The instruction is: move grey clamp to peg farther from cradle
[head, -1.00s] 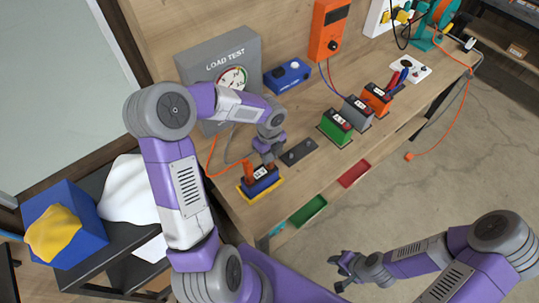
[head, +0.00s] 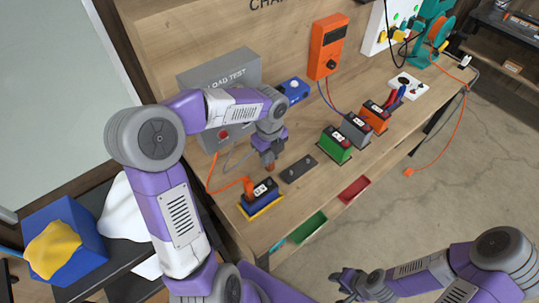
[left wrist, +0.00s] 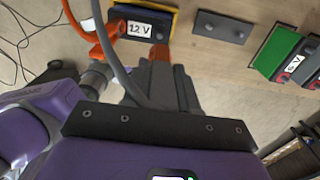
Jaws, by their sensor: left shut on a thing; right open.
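My left gripper (head: 268,158) is shut on the grey clamp, whose copper-orange jaws (left wrist: 160,53) show beyond the fingertips; its body is mostly hidden. A grey cable (left wrist: 127,75) runs to it. The clamp is just above and behind the 12 V battery (head: 264,188), which sits in the yellow-rimmed cradle (head: 262,209). An orange clamp (head: 248,187) is on that battery's left terminal. Right of the cradle lies a dark plate (head: 298,168) with two pegs; the farther peg (left wrist: 238,34) and nearer peg (left wrist: 207,27) are bare. My right gripper (head: 346,282) is open and empty, off the bench.
The grey load test box (head: 218,85) stands behind my left arm. Green (head: 335,144), grey (head: 356,130) and orange (head: 375,117) batteries stand right of the plate. An orange cable (head: 213,180) loops left of the cradle.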

